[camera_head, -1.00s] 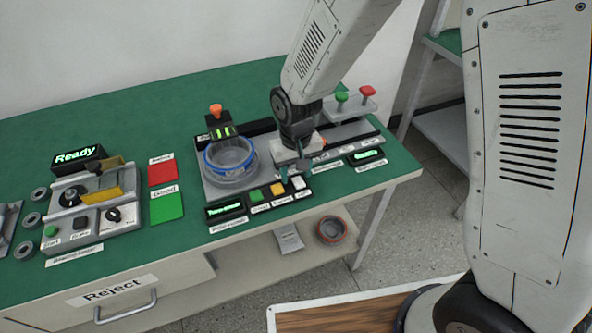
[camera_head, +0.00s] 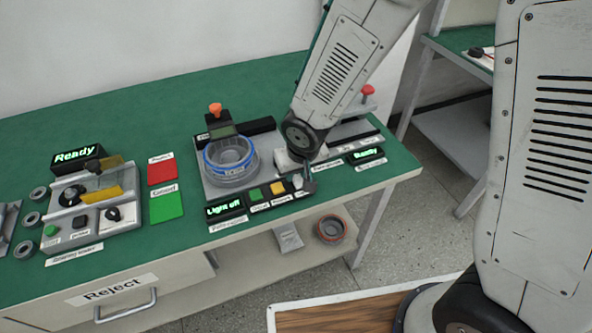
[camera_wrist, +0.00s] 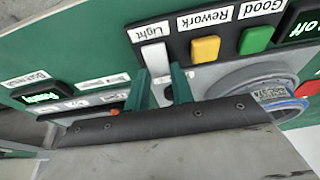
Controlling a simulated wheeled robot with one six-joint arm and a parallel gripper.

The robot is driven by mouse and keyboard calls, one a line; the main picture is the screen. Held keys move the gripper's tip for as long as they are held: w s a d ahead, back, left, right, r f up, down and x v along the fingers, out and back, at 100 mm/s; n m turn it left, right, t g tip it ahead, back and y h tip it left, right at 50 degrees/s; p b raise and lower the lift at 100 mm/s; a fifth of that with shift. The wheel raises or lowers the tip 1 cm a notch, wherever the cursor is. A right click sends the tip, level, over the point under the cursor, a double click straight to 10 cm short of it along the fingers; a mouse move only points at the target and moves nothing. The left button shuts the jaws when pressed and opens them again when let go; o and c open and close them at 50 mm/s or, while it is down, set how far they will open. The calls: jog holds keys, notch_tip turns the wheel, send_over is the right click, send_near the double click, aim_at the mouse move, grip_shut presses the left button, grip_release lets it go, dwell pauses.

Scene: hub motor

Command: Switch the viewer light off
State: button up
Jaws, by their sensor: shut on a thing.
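The white light switch (camera_wrist: 154,58) sits beside the "Light" label at the end of the button panel. In the head view it shows (camera_head: 297,181) just left of my fingers. My gripper (camera_wrist: 162,80) has its two green fingers around the switch's near end, shut on it; the exact contact is partly hidden. In the head view my gripper (camera_head: 307,184) is low at the panel's right end. The panel's display (camera_head: 225,210) reads "Light off". The viewer (camera_head: 222,130) behind the ring-shaped part (camera_head: 231,155) has a dark window.
A yellow rework button (camera_wrist: 205,48) and a green good button (camera_wrist: 256,39) are close beside the switch. A "Ready" display (camera_head: 366,156) is to the right. A bearing tester (camera_head: 95,205) and red and green pads stand left. Green tabletop is clear behind.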

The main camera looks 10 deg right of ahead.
dwell(0.3)
jog(key=o, duration=1)
jog(key=shift+r, duration=0.1)
jog(key=shift+v, duration=3.85)
jog(key=shift+d, duration=0.1)
jog(key=s+d+r+m, duration=0.1)
jog(key=s+d+r, duration=0.5)
jog(key=s+d+r+m+g, duration=0.1)
jog(key=s+d+r, duration=0.4)
jog(key=s+d, duration=0.1)
jog(key=s+d+r, duration=0.6)
jog(key=s, duration=0.1)
jog(key=shift+s+d+r+m+g+h, duration=0.2)
jog(key=shift+d+r+m+g+h, duration=0.1)
jog(key=shift+d+m+g+h, duration=0.1)
